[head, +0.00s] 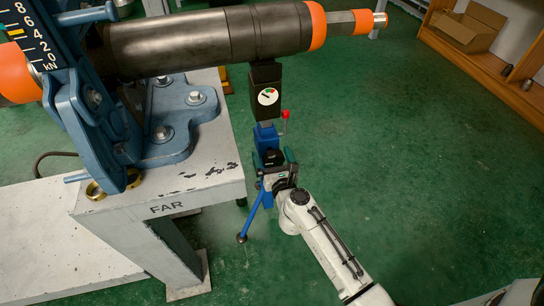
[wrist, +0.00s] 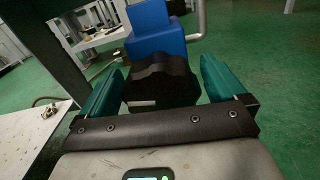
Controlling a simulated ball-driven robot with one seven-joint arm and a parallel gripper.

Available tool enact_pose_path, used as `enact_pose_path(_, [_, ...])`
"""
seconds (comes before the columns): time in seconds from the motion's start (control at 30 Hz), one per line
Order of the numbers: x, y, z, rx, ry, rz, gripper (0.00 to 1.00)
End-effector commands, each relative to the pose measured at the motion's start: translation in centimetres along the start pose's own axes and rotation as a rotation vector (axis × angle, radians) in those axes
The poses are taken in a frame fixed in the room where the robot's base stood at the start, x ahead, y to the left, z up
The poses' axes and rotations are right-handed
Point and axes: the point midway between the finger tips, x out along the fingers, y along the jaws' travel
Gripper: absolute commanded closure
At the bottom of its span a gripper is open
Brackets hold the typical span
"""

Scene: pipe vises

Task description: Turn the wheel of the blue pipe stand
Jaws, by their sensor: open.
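The blue pipe stand (head: 266,137) stands on the floor beside the grey bench, under the large dark pipe. Its blue body also shows in the wrist view (wrist: 156,38). The wheel (wrist: 160,86) is a black lobed knob on the near side of the blue body. My gripper (wrist: 162,72) is open, with one teal finger on each side of the wheel. Small gaps show between the fingers and the wheel, though contact is hard to judge. In the head view, my gripper (head: 275,165) partly covers the stand, and the wheel is small there.
The dark pipe (head: 190,40) with orange bands rests above the stand. A black head with a dial gauge (head: 267,97) and a red-knobbed lever (head: 285,116) are close by. The bench (head: 190,205) marked FAR is at left. Green floor at right is clear up to the wooden shelf (head: 490,70).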

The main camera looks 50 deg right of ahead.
Motion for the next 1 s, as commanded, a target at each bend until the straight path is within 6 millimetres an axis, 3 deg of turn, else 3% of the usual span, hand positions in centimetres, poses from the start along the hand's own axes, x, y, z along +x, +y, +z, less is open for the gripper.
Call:
enact_pose_path(0.17, [-0.9, -0.1, -0.1, -0.002, 0.001, 0.000, 0.03])
enact_pose_path(0.7, [-9.8, 0.0, -0.2, -0.001, 0.002, 0.001, 0.03])
enact_pose_path(1.0, [-10.9, 0.0, 0.0, 0.000, 0.000, 0.001, 0.03])
